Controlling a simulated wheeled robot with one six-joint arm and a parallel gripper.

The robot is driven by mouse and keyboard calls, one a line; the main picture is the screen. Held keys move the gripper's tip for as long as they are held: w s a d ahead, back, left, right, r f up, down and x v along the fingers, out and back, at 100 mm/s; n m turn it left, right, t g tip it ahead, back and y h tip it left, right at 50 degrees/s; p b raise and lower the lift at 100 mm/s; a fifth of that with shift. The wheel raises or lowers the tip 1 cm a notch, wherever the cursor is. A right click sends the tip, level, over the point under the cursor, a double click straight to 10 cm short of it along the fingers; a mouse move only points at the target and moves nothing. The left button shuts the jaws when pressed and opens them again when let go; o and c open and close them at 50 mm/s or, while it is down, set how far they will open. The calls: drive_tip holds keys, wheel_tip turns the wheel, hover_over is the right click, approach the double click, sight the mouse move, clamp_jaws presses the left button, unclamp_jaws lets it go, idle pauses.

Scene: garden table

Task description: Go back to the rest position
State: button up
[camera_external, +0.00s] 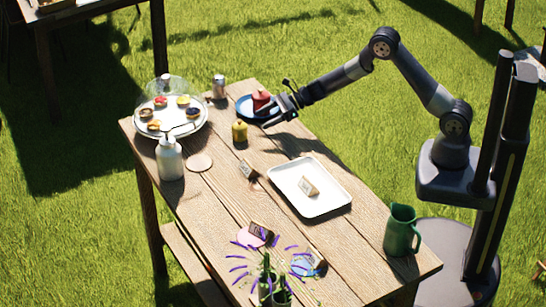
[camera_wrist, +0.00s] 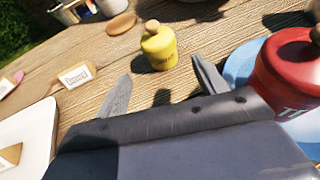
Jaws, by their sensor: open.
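My gripper (camera_external: 280,110) is at the far right part of the wooden table (camera_external: 215,210), low and close to the blue plate (camera_external: 244,108) and the red pot (camera_external: 262,99) on it. In the wrist view my gripper (camera_wrist: 160,88) has its two fingers spread apart with nothing between them. A small yellow pot (camera_wrist: 159,46) stands upright on the table beyond the fingertips. The red pot (camera_wrist: 290,75) is just right of the fingers, on the blue plate (camera_wrist: 240,62).
A glass-domed pastry stand (camera_external: 170,132), a white bottle (camera_external: 169,160) and a metal shaker (camera_external: 219,87) stand at the far end. A white tray (camera_external: 325,202) with a small sign, a green jug (camera_external: 402,230) and a plant (camera_external: 268,280) are nearer. Small signs stand between.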

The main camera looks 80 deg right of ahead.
sight(236, 133)
drive_tip(key=shift+w+a, duration=0.1)
drive_tip(key=shift+w, duration=0.05)
drive_tip(key=p+x, duration=0.2)
drive_tip(key=x, duration=0.8)
drive_tip(key=shift+w+a+f+p, duration=0.2)
drive_tip(key=shift+w+p, duration=0.1)
drive_tip(key=shift+w+a+f, duration=0.25)
drive_tip(key=shift+w+f, duration=0.05)
drive_tip(key=shift+w, duration=0.1)
drive_tip(key=shift+f, duration=0.1)
drive_tip(key=shift+r, duration=0.2)
